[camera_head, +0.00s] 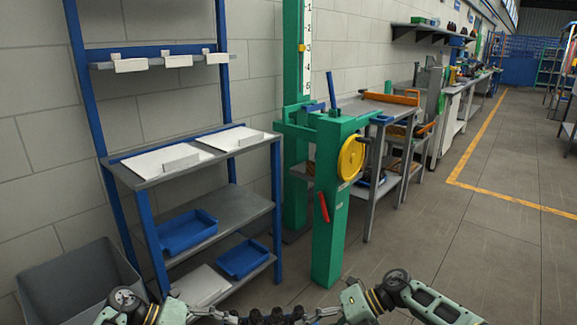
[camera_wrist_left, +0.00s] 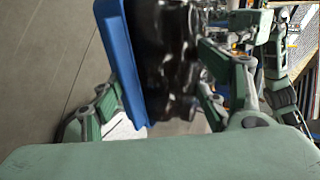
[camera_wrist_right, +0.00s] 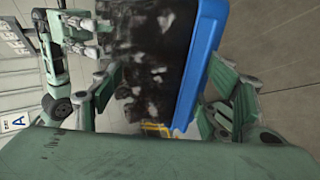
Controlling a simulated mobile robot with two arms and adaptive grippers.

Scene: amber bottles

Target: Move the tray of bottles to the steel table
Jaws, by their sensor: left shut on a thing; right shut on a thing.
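The blue tray (camera_wrist_left: 121,60) with dark bottles (camera_wrist_left: 165,60) is held between my two grippers. In the right wrist view the tray's blue rim (camera_wrist_right: 202,60) and the dark bottles (camera_wrist_right: 150,60) show too. In the head view only dark bottle tops (camera_head: 275,317) show at the bottom edge; the tray is out of frame. My left gripper (camera_wrist_left: 160,90) is shut on one end of the tray. My right gripper (camera_wrist_right: 165,82) is shut on the other end. Grey-topped tables are in view; I cannot tell which is the steel table.
A blue-framed bench (camera_head: 215,205) with white boards and blue trays stands left ahead. A green press (camera_head: 330,190) with a yellow wheel stands beside it. A grey bin (camera_head: 75,280) is at lower left. A grey-topped table (camera_head: 365,107) is behind the press. Floor at right is clear.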

